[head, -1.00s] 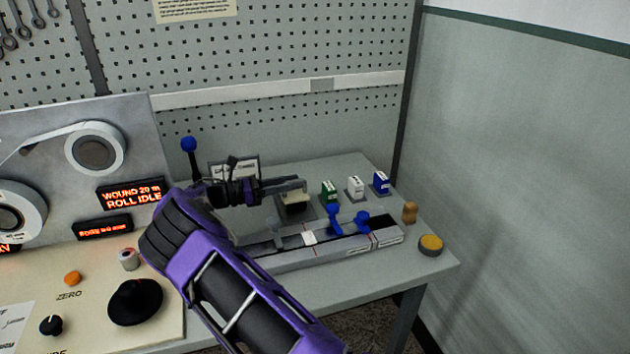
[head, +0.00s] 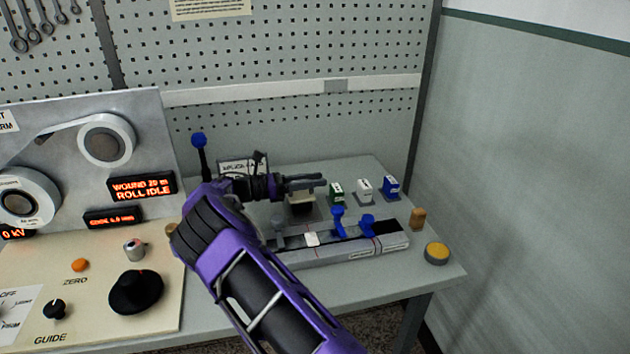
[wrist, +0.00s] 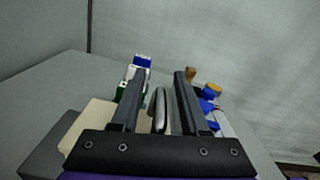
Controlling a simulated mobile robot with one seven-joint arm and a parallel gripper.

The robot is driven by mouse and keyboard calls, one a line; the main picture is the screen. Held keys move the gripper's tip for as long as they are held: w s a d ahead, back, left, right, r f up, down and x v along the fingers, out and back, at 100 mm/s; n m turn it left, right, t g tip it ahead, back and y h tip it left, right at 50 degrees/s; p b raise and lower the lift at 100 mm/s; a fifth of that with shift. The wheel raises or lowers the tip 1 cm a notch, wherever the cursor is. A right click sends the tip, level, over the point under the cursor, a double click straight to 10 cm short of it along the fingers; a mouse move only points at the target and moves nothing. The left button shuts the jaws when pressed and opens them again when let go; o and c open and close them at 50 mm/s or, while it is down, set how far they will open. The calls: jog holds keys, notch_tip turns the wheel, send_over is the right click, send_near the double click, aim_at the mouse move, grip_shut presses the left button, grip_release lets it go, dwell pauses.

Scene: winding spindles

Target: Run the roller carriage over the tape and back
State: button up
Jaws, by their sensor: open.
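My gripper (head: 322,183) is open, above the bench and behind the splicing track (head: 340,254). Its two fingers (wrist: 160,78) point away in the wrist view, with a narrow grey upright part (wrist: 160,110) showing between them. A cream block (head: 303,203) on a dark base sits just below the gripper; it shows left of the fingers in the wrist view (wrist: 90,130). A white tape piece (head: 311,239) lies across the track. Two blue-handled parts, one upright (head: 338,221) and one lower (head: 367,224), stand right of it. I cannot tell which part is the roller carriage.
Green (head: 337,193), white (head: 364,189) and blue (head: 390,187) boxes stand behind the track. A wooden peg (head: 418,219) and a yellow button (head: 437,253) are at the right. A blue-knobbed lever (head: 199,150) rises at the left, beside the control panel (head: 105,290).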

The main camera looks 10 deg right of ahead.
grip_shut()
dwell(1.4)
